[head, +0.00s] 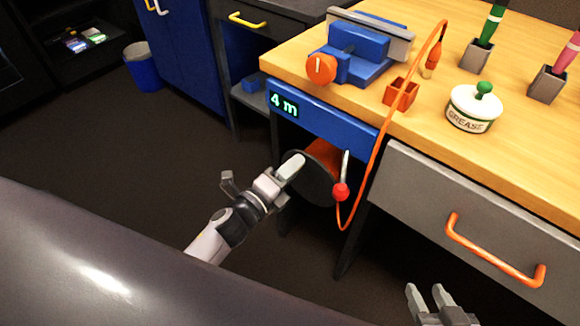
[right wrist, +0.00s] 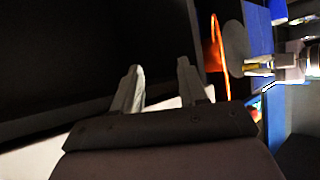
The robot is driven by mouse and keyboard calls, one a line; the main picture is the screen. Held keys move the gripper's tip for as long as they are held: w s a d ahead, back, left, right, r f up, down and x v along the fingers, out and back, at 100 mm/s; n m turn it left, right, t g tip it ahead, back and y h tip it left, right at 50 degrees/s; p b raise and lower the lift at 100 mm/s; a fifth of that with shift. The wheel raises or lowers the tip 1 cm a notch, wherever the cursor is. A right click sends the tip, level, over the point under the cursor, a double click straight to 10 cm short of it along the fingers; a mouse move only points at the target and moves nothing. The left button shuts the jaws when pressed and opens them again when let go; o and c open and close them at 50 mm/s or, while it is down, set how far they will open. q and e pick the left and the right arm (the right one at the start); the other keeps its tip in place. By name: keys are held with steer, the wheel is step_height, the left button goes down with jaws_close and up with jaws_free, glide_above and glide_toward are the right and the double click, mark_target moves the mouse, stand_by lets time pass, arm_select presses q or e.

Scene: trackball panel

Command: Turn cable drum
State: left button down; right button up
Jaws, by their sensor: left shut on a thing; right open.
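The cable drum (head: 312,185) hangs under the front of the workbench, with a dark round flange and orange cable wound behind it. A crank with a red knob (head: 341,192) is at its right side. In the right wrist view the drum shows as a grey disc (right wrist: 235,48). My right gripper (head: 430,294) is open and empty, low in front of the drawer; it also shows in the right wrist view (right wrist: 158,82).
A blue panel with a "4 m" display (head: 284,104) sits above the drum. Orange cable (head: 378,150) loops from the drum up over the bench top (head: 436,148). A grey drawer with an orange handle (head: 490,250) is at the right.

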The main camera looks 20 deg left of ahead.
arm_select(q)
steer(key=shift+s+d, duration=0.1)
arm_select(e)
steer(key=shift+r, duration=0.2)
arm_select(q)
steer(key=c, duration=1)
jaws_free()
steer(key=v, duration=0.7)
steer(key=shift+p, duration=0.4)
arm_select(e)
steer(key=shift+s+d+f, duration=0.15)
steer(key=shift+d+f, duration=0.05)
steer(key=shift+f, duration=0.05)
arm_select(q)
steer(key=shift+s, duration=0.1)
